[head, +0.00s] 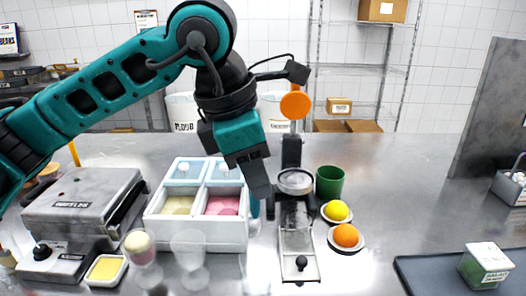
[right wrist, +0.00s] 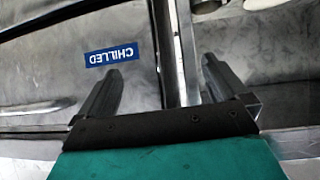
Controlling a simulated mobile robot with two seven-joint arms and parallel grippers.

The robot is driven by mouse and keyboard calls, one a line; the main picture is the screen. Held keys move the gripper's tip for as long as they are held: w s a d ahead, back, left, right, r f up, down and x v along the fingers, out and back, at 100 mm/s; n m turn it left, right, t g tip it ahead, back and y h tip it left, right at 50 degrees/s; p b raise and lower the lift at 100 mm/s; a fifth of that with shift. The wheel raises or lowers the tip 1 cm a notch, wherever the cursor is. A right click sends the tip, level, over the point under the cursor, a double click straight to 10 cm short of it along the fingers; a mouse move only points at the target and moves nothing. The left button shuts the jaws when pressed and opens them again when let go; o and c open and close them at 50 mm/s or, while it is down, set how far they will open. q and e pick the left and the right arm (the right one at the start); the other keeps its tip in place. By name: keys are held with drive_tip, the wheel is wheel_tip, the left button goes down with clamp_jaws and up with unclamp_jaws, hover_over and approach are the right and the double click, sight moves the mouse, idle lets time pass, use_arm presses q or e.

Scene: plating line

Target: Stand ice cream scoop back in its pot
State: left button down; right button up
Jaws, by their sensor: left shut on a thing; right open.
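My left gripper (head: 260,188) is shut between the ice cream tub and the grey press in the head view. A dark green pot (head: 330,182) stands upright to the right of the gripper, behind the fruit saucers. I cannot tell for sure whether it is the scoop's pot. My right gripper (right wrist: 162,70) is open and empty in the right wrist view, over a grey metal surface.
A white tub (head: 197,238) with cream and pink ice cream stands left of the gripper. A press (head: 297,215) with an orange disc stands right. Glasses (head: 189,250) stand in front. A waffle iron (head: 82,207) is at left. A "CHILLED" label (right wrist: 112,55) shows near my right gripper.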

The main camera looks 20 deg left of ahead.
sight(257, 223)
use_arm(q)
drive_tip(key=shift+s+f+b, duration=0.15)
drive_tip(key=shift+f+b, duration=0.25)
drive_tip(key=shift+f, duration=0.2)
wheel_tip(257, 223, down, 6)
drive_tip(key=b, duration=0.4)
drive_tip(key=shift+f+b, duration=0.1)
drive_tip(key=shift+b, duration=0.2)
drive_tip(key=shift+f+b, duration=0.4)
wheel_tip(257, 223, down, 3)
drive_tip(key=b, duration=0.2)
drive_tip(key=shift+r+b, duration=0.1)
drive_tip(key=shift+b, duration=0.3)
drive_tip(key=shift+f+b, duration=0.3)
use_arm(e)
wheel_tip(257, 223, down, 6)
drive_tip(key=w+a+y, duration=0.1)
drive_tip(key=a, duration=0.2)
drive_tip(key=shift+r, duration=0.15)
drive_tip(key=shift+w, duration=0.1)
drive_tip(key=shift+r, duration=0.1)
